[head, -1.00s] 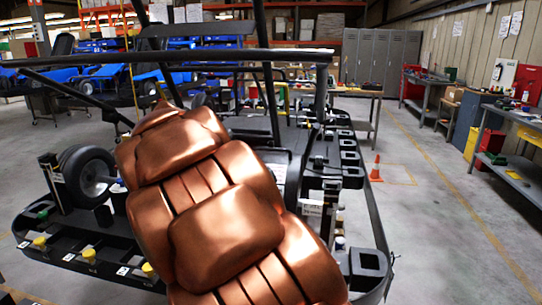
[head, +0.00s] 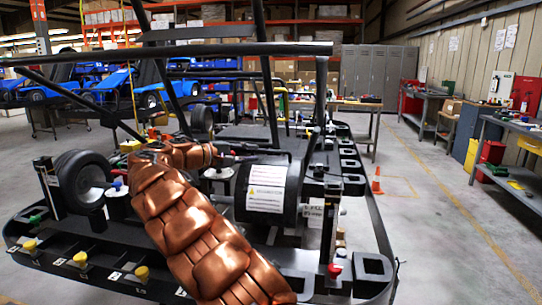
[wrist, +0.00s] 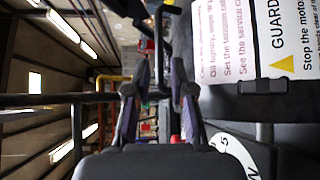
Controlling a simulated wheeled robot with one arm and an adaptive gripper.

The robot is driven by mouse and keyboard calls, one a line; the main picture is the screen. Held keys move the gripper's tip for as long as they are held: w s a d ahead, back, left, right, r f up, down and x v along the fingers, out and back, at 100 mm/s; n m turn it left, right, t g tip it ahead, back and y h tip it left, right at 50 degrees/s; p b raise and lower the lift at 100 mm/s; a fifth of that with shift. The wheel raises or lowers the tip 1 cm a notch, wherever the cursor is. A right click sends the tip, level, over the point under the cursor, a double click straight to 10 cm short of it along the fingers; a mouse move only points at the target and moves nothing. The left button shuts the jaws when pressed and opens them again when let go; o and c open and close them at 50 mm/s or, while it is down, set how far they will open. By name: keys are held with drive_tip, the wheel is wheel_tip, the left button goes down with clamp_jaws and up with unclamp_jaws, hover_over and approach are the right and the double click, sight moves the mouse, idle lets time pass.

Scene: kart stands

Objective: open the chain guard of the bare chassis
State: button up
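The chain guard (head: 267,184) is a dark rounded cover with a white label on the bare chassis. It looks closed. In the wrist view its label (wrist: 250,45) is at the upper right, with "GUARD" and "Stop the motor" turned sideways. My gripper (head: 232,155) is at the upper left of the guard in the head view, small and partly hidden by my copper-coloured arm. In the wrist view my gripper (wrist: 155,90) has its two fingers apart, to the left of the label. A dark upright bar (wrist: 158,45) shows between and beyond the fingertips; I see no contact.
The chassis's black frame tubes (head: 170,50) cross above and beside my arm. A wheel (head: 83,180) and yellow-capped parts (head: 80,258) are at the left. An orange cone (head: 376,186) stands on the floor at the right, where the aisle is clear.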

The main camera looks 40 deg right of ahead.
sight(268, 152)
drive_tip(key=shift+p+x, duration=0.3)
drive_tip(key=shift+x, duration=3.6)
drive_tip(key=shift+w, duration=0.15)
clamp_jaws()
